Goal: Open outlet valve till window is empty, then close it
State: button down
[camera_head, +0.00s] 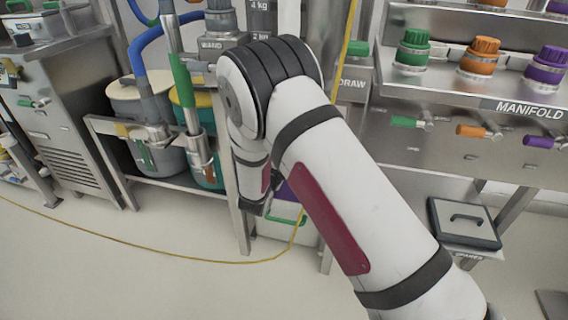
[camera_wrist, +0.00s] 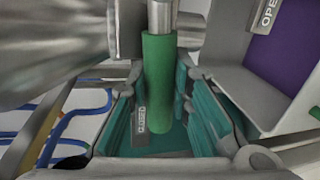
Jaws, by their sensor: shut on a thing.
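A green valve handle (camera_wrist: 158,90) on a metal stem is between the teal-padded fingers of my gripper (camera_wrist: 165,125) in the wrist view. My gripper is shut on this handle. A small dark label (camera_wrist: 139,122), its text hard to read, shows beside the handle's lower left. A label beginning "OPE" (camera_wrist: 267,14) is at the upper right, apart from the handle. In the head view my arm hides the handle and most of my gripper, below the DRAW sign (camera_head: 352,84). The window and its level cannot be made out in either view.
A manifold panel (camera_head: 440,100) with green, orange and purple caps and small handles is at the right. Buckets (camera_head: 140,105) and a wand with a blue hose stand at the left. A yellow hose crosses the open floor.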

jog(key=shift+r+m+b, duration=0.4)
jog(key=shift+m+b, duration=0.05)
jog(key=shift+m, duration=0.05)
jog(key=c, duration=1.4)
grip_release()
jog(key=shift+r, duration=0.1)
jog(key=shift+c, duration=0.2)
jog(key=shift+s, duration=0.1)
jog(key=v, duration=1.2)
jog(key=shift+d, duration=0.15)
